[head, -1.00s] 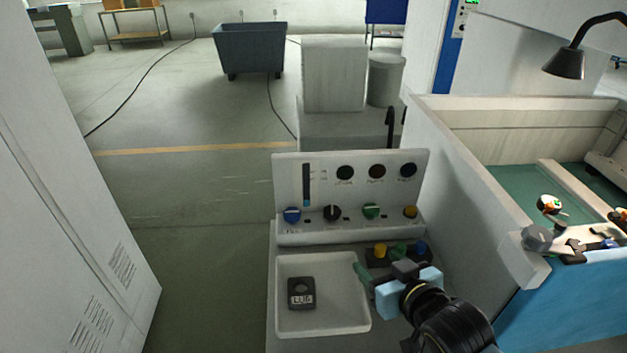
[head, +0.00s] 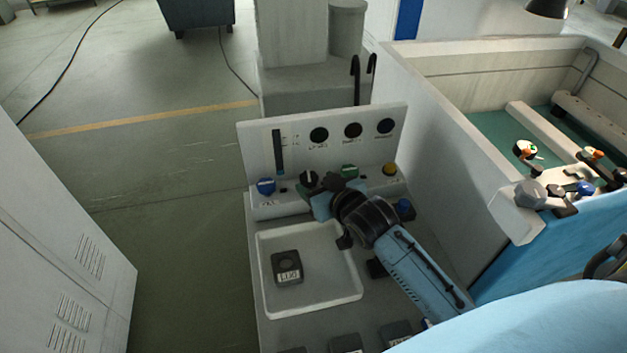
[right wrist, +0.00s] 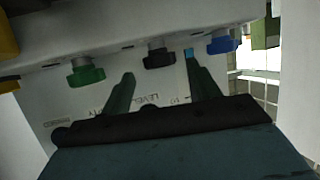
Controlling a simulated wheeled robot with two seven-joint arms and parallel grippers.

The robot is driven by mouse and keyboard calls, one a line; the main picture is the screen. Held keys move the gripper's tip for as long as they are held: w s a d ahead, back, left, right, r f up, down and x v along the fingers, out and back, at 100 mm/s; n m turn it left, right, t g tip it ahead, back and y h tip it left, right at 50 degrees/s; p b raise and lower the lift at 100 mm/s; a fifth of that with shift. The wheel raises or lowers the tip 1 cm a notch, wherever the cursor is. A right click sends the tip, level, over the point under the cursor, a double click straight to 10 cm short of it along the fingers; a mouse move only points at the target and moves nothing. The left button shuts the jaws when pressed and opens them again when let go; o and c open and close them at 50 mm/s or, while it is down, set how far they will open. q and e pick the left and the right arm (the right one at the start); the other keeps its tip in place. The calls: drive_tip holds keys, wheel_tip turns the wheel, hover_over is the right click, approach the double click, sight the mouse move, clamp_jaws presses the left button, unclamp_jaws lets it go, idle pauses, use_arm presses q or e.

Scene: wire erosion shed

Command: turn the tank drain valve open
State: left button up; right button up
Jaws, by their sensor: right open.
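A pale control panel (head: 275,165) stands at the back of the bench. Its lower row has a blue knob (head: 265,187), a black knob (head: 308,178), a green knob (head: 350,171) and a yellow knob (head: 390,170). I cannot read which one is the tank drain valve. My right gripper (head: 326,182) is at the panel near the black and green knobs. In the right wrist view its open fingers point toward the black knob (right wrist: 158,54), with the green knob (right wrist: 86,72) and blue knob (right wrist: 222,42) outside them. Contact is not clear. My left gripper is out of view.
A white tray (head: 262,290) holding a labelled black block (head: 286,267) sits in front of the panel. A machine tank (head: 480,185) walls off the right side. Open floor (head: 180,230) lies left of the bench.

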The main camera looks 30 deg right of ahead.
sight(309, 181)
drive_tip(key=shift+x, duration=1.3)
